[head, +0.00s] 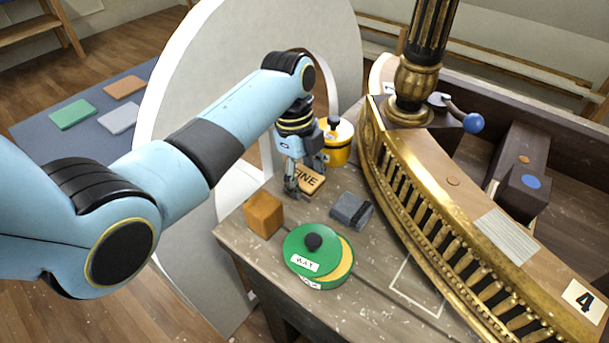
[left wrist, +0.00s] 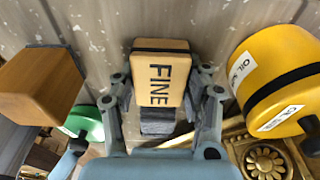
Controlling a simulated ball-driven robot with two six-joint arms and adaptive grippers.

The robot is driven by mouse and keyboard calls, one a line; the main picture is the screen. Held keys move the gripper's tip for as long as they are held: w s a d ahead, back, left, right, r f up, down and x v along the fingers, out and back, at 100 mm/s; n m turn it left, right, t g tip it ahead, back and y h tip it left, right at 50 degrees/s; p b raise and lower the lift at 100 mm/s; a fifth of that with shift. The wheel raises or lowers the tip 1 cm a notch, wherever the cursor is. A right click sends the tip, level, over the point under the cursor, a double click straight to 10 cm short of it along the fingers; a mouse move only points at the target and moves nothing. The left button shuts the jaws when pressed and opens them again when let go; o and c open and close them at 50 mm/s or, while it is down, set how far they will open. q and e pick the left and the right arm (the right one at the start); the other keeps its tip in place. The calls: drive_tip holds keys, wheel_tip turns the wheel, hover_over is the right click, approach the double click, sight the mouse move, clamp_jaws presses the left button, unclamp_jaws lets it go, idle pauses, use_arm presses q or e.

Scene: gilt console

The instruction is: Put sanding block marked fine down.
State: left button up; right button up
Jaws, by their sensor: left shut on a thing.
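The sanding block marked FINE (head: 312,178) is tan with a dark edge. In the left wrist view the block (left wrist: 170,62) shows its lettered face between the fingers. My left gripper (head: 303,184) is shut on it, and its fingers also show in the left wrist view (left wrist: 162,88). The block is at or just above the bench top (head: 245,235); I cannot tell whether it touches. My right gripper is not in view.
An orange-brown block (head: 263,215), a grey block (head: 352,210), a green tin (head: 312,262) with its lid askew and a yellow tin (head: 338,140) stand close around. The gilt console (head: 425,215) curves along the right. A white outlined patch (head: 416,290) in front is bare.

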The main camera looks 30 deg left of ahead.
sight(297, 171)
use_arm(q)
drive_tip(key=o, duration=1.1)
drive_tip(key=shift+f, duration=0.1)
wheel_tip(297, 171, up, 11)
drive_tip(key=a+b, duration=0.1)
drive_tip(key=a, duration=0.1)
drive_tip(key=shift+w+b, duration=0.35)
drive_tip(key=shift+s, duration=0.1)
